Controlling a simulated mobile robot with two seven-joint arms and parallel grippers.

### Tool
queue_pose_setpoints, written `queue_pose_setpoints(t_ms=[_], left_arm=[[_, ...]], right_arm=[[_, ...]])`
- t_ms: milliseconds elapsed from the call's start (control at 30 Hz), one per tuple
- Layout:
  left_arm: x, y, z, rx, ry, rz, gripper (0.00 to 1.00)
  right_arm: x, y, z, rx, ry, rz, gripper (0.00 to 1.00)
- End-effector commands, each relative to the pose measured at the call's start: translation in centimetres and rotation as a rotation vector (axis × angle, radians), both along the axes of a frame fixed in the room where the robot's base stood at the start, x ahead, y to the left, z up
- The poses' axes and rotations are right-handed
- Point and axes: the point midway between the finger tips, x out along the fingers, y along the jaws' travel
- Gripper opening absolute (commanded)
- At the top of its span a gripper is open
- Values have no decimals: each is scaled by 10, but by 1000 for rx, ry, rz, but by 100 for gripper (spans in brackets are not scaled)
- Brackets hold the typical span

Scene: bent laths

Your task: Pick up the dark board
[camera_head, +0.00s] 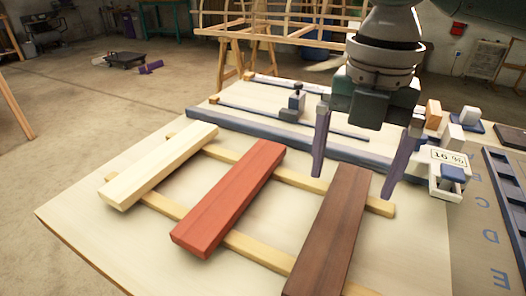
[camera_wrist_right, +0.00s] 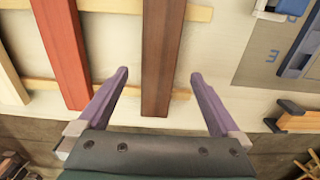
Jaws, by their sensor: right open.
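The dark board (camera_head: 333,232) is a brown lath lying across two pale wooden strips at the right of the row; its front end runs to the lower picture edge. My right gripper (camera_head: 352,184) is open and points down over the board's far end. In the right wrist view the dark board (camera_wrist_right: 164,50) runs between the two purple fingers of the right gripper (camera_wrist_right: 160,74), with a gap on each side. Neither finger appears to touch it. How high the fingertips are is hard to tell. My left gripper is not in view.
A red board (camera_head: 230,198) and a cream board (camera_head: 160,165) lie left of the dark one on the same strips (camera_head: 262,250). A blue-grey rail (camera_head: 290,152) and clamps (camera_head: 293,106) lie behind. Small blocks (camera_head: 452,137) and a grey lettered mat (camera_head: 478,235) are at right.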

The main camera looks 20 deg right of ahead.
Motion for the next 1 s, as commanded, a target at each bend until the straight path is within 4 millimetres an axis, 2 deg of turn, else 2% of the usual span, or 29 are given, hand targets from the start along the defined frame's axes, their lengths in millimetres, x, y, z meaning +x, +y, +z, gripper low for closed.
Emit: queue_pose_setpoints(t_ms=[33,267,533,833,1000], left_arm=[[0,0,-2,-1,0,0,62],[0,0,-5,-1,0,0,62],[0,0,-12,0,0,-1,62],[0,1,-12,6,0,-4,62],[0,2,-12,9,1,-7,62]], right_arm=[[-1,0,-9,0,5,-1,100],[0,1,-32,2,1,-1,100],[2,1,-72,0,1,-2,100],[2,0,-78,0,-1,-1,100],[2,0,-78,0,-1,-1,82]])
